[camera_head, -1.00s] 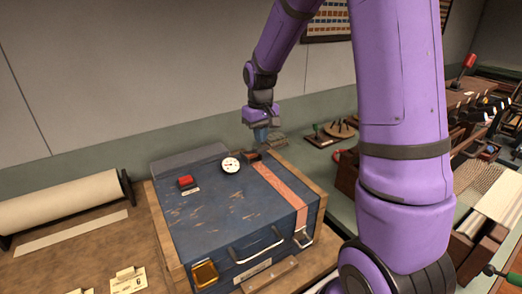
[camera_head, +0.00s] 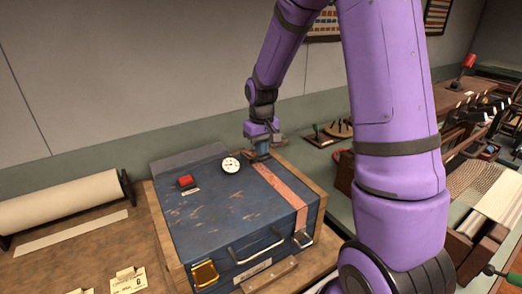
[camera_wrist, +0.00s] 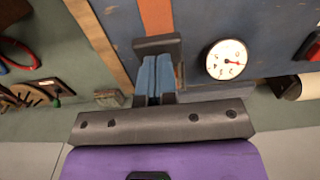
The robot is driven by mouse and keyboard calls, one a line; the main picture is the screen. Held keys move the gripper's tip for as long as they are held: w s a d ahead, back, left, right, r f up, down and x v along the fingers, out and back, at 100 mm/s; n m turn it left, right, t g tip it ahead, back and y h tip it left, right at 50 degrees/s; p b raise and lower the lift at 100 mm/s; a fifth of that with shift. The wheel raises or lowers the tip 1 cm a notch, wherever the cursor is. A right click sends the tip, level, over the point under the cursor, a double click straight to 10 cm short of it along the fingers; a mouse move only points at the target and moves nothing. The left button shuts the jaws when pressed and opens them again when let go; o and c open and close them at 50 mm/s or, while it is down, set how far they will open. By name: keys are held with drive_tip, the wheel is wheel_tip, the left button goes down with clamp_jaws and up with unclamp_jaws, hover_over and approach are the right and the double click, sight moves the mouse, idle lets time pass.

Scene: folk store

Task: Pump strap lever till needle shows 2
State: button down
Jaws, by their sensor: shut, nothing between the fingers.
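A blue case (camera_head: 215,200) has an orange strap (camera_head: 283,188) across its lid, also seen in the wrist view (camera_wrist: 156,14). At the strap's far end is the dark strap lever (camera_wrist: 157,44). My gripper (camera_head: 262,154) has its blue fingers (camera_wrist: 159,72) shut and empty, right at the lever; I cannot tell whether they touch it. A round white gauge (camera_head: 230,165) sits on the lid beside the lever. In the wrist view the gauge (camera_wrist: 226,60) shows a red needle, but its numbers are too small to read.
A red button (camera_head: 185,181) is on the lid left of the gauge. A paper roll (camera_head: 65,199) lies to the left. Tools on a wooden board (camera_head: 322,136) stand behind right.

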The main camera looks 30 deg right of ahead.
drive_tip(key=shift+s+f, duration=0.1)
drive_tip(key=shift+f, duration=0.65)
wheel_tip(320, 180, up, 9)
idle(0.5)
idle(0.9)
drive_tip(key=s+a+r+t, duration=0.3)
drive_tip(key=s+a+r, duration=0.2)
drive_tip(key=s+r, duration=0.7)
drive_tip(key=s+a+r+t, duration=0.2)
drive_tip(key=s, duration=1.3)
drive_tip(key=shift+a+r, duration=0.2)
drive_tip(key=shift+r, duration=0.1)
drive_tip(key=shift+w, duration=0.1)
